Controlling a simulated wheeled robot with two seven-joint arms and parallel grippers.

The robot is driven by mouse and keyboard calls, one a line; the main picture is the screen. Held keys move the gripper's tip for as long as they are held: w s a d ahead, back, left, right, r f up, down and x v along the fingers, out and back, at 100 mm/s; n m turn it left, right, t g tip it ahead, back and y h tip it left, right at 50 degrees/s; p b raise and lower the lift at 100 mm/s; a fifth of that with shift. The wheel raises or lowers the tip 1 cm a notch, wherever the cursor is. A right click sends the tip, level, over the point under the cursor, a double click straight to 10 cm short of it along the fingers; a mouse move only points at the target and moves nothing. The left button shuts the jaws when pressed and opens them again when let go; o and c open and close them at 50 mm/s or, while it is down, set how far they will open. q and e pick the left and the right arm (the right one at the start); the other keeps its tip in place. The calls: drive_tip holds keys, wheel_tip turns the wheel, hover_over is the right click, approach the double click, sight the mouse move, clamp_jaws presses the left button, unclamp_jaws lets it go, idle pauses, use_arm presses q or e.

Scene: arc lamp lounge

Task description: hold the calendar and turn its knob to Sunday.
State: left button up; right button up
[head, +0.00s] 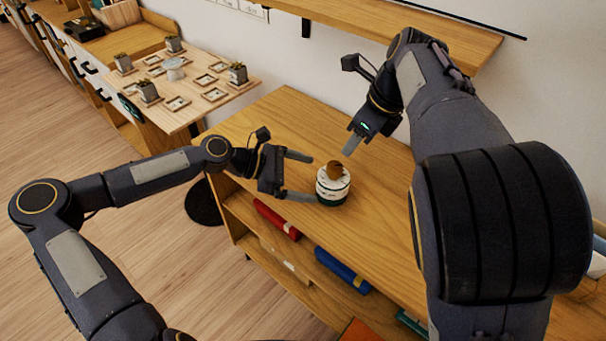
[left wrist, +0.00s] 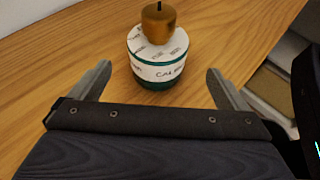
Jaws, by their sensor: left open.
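The calendar (head: 333,190) is a short white cylinder with a dark green base, upright on the wooden table. A brown-gold knob (head: 335,169) sits on its top. In the left wrist view the calendar (left wrist: 158,62) shows lettering on its side and top, with the round knob (left wrist: 158,22) above; which day it points to is too small to tell. My left gripper (head: 305,177) is open, its fingers level with the calendar, just left of it and not closed on it. My right gripper (head: 350,146) is above and to the right of the knob; its fingers are seen edge-on.
The wooden table (head: 390,215) is clear around the calendar. A red roll (head: 277,218) and a blue roll (head: 342,270) lie on the shelf below its front edge. A side table (head: 205,112) with small pots stands at the back left. A wall shelf (head: 400,22) hangs above.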

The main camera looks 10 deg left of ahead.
sight(333, 182)
use_arm(q)
drive_tip(key=shift+w+n, duration=0.2)
drive_tip(key=shift+n, duration=0.1)
drive_tip(key=shift+d+f, duration=0.1)
drive_tip(key=shift+d, duration=0.25)
drive_tip(key=x, duration=0.7)
drive_tip(key=c, duration=1.3)
drive_tip(key=shift+c, duration=0.2)
